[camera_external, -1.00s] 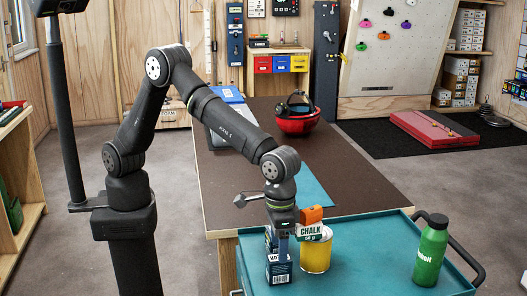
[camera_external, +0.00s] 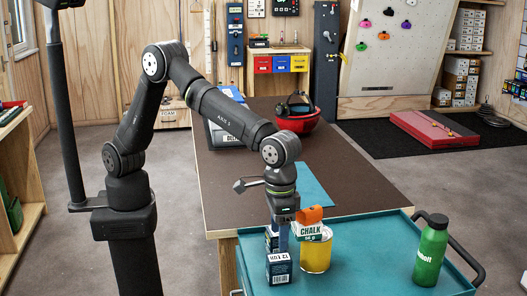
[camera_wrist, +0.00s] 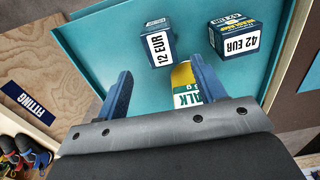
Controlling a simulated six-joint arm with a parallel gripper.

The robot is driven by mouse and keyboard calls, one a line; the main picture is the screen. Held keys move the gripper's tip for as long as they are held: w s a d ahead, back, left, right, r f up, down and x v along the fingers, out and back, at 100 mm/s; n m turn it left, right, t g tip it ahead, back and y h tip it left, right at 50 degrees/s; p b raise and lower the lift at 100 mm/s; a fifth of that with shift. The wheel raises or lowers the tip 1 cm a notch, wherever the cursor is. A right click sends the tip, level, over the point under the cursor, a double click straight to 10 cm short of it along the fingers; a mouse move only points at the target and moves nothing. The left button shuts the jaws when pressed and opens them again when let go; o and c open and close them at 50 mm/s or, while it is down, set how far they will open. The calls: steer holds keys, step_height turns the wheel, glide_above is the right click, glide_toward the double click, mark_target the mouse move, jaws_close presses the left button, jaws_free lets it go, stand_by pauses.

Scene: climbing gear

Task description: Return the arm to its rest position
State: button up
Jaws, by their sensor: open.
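My gripper (camera_external: 283,246) hangs over the teal cart top (camera_external: 360,262), pointing down, at the end of my bent arm. In the wrist view its two blue fingers (camera_wrist: 162,85) stand wide apart with nothing held between them. A small dark box marked 12 EUR (camera_external: 279,268) stands on the cart just below the fingers. It also shows beyond the fingertips in the wrist view (camera_wrist: 158,45), with a box marked 42 EUR (camera_wrist: 237,36) to its right. In the external view, my gripper partly hides the box behind.
A green bottle (camera_external: 431,250) stands at the cart's right. A red helmet (camera_external: 300,120) lies on the brown table (camera_external: 345,180) behind.

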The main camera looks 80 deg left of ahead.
mark_target(279, 258)
step_height(279, 258, down, 10)
steer(key=shift+f, duration=0.2)
step_height(279, 258, up, 3)
steer(key=shift+f, duration=0.2)
steer(key=shift+r, duration=0.85)
